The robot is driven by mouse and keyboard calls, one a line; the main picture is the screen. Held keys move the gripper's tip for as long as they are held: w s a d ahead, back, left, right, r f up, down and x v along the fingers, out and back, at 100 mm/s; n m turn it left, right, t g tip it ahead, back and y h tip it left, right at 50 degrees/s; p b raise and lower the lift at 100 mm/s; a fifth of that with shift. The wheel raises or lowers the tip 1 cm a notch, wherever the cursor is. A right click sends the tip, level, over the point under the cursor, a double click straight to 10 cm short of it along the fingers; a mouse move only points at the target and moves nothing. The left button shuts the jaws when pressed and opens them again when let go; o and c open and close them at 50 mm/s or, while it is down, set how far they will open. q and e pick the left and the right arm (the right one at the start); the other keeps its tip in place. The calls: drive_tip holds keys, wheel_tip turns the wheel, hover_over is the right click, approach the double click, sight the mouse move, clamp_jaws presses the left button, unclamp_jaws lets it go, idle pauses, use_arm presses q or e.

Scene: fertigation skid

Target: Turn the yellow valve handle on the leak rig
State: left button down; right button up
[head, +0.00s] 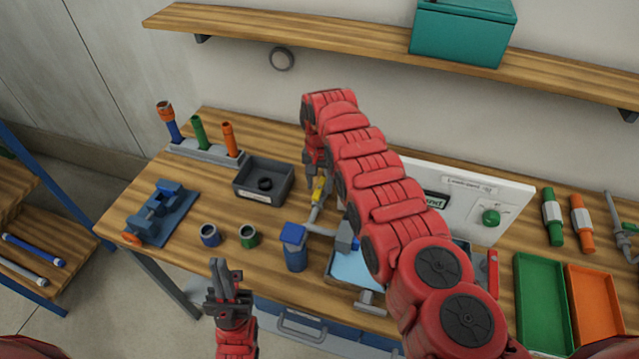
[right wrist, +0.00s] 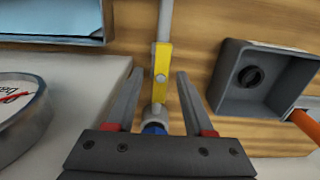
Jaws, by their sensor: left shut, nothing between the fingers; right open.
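The yellow valve handle (head: 319,188) is on a grey pipe of the leak rig, at mid-table in the head view, partly hidden by my right arm. In the right wrist view the yellow handle (right wrist: 161,70) lies lengthwise along the pipe. My right gripper (right wrist: 155,78) is open, with one finger on each side of the pipe and the handle between and just beyond the fingertips. I cannot tell whether it touches. My left gripper (head: 226,266) is shut and empty in front of the table's edge.
A black bin (head: 264,181) with a dark ring stands left of the rig. A white board (head: 462,200) and a blue-lined tray (head: 352,270) are close to my right arm.

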drive_tip(key=shift+c, duration=0.6)
drive_tip(key=shift+r, duration=0.1)
clamp_jaws()
drive_tip(key=m, duration=0.3)
drive_tip(key=shift+w+a, duration=0.1)
drive_tip(key=m+b, duration=0.2)
drive_tip(key=shift+m, duration=0.3)
drive_tip(key=m+b, duration=0.6)
drive_tip(key=shift+f+b, duration=0.2)
drive_tip(key=shift+b, duration=0.15)
drive_tip(key=m+b, duration=0.1)
drive_tip(key=m, duration=0.2)
drive_tip(key=shift+r, duration=0.15)
drive_tip(key=shift+m+b, duration=0.45)
drive_tip(key=shift+m, duration=1.15)
